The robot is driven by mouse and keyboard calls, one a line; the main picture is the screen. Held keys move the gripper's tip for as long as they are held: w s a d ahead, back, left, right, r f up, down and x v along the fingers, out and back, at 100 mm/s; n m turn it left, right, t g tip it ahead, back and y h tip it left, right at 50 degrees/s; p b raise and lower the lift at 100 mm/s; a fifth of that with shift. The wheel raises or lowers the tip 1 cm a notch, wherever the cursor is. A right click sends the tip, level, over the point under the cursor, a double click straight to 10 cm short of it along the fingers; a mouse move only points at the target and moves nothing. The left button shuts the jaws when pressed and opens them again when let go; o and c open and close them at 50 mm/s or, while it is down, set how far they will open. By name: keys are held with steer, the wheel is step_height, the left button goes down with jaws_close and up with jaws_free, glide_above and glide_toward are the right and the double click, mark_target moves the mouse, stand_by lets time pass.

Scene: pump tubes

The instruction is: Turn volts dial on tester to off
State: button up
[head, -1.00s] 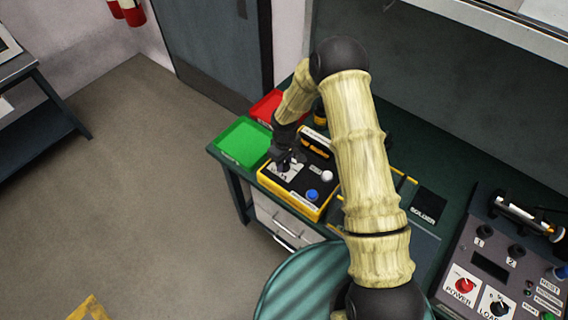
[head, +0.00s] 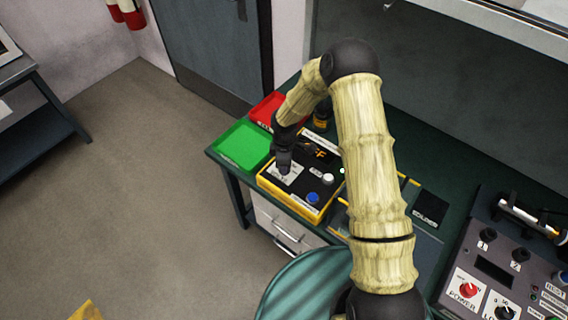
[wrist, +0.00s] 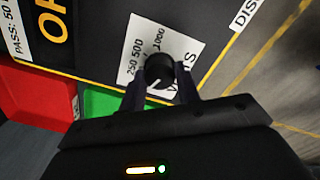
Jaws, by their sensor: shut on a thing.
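The tester (head: 300,203) is a black box with a yellow edge on the green bench. Its volts dial (wrist: 158,68) is a black knob on a white label (wrist: 150,36) marked 250, 500 and 1000. The knob's white pointer line faces the lower left in the wrist view. The rest of the label is partly hidden by my fingers. My gripper (wrist: 161,76) is shut on the dial, one finger on each side. In the head view my gripper (head: 284,162) hides the dial. Orange letters, partly hidden, show on the tester's display (wrist: 52,25).
A green tray (head: 243,143) and a red tray (head: 266,106) lie beside the tester. A blue button (head: 313,198) and a white button (head: 328,179) are on its top. A control panel (head: 490,262) stands at right.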

stand_by(0.3)
steer(key=o, duration=1)
steer(key=shift+r, duration=0.15)
step_height(320, 180, up, 17)
steer(key=b, duration=0.3)
steer(key=shift+r, duration=0.1)
steer(key=s+d+r+m+t, duration=0.1)
steer(key=s+d+m, duration=0.4)
steer(key=s, duration=0.1)
steer(key=s+d+r+m, duration=0.2)
steer(key=s+d+m, duration=0.3)
steer(key=s+m, duration=0.1)
steer(key=s+d+r+m+t, duration=0.1)
steer(key=s+d+m, duration=0.4)
steer(key=s+m, duration=0.1)
steer(key=shift+s+d+r+t, duration=0.15)
steer(key=shift+s+r+t, duration=0.15)
steer(key=shift+s, duration=0.1)
